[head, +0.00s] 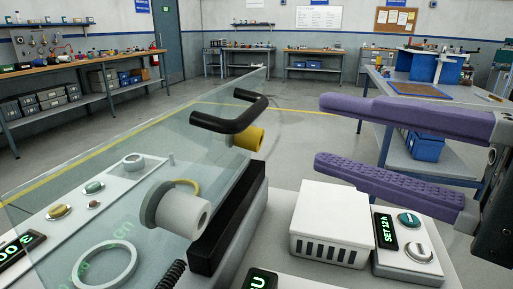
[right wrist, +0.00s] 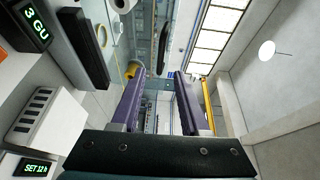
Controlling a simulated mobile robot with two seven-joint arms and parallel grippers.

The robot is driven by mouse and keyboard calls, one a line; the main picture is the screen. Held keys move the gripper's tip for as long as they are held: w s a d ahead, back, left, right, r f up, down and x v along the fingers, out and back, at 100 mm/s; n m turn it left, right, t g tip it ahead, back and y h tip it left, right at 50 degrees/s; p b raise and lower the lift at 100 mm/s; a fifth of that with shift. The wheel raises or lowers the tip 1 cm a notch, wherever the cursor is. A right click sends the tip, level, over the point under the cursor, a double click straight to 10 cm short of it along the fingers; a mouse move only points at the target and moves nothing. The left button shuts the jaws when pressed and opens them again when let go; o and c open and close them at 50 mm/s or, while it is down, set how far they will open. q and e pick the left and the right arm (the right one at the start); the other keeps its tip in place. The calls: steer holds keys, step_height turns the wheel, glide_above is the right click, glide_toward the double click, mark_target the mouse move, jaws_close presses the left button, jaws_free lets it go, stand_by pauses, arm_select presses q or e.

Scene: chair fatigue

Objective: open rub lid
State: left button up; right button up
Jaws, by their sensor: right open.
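A clear, see-through lid (head: 150,135) stands tilted over the machine at the left of the head view. A black bar handle (head: 232,115) is on its upper right edge. My right gripper (head: 322,132) has two purple fingers, spread wide and empty. Its fingertips point left toward the handle and are to the right of it, apart from it. The right wrist view shows the same open fingers (right wrist: 160,80) with nothing between them. My left gripper is not in view.
Near the handle is a yellow cylinder (head: 248,138), with a white roller (head: 182,211) lower down. A white vented box (head: 333,222) and a panel reading SET 12 h (head: 384,231) stand below my right gripper. Workbenches line the room; the floor behind is clear.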

mark_target(257, 115)
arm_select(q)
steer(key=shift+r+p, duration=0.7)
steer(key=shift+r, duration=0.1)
arm_select(e)
steer(key=x, duration=0.9)
steer(key=shift+w+a+r, duration=0.1)
steer(key=shift+w+a, duration=0.05)
steer(key=shift+a, duration=0.2)
jaws_close()
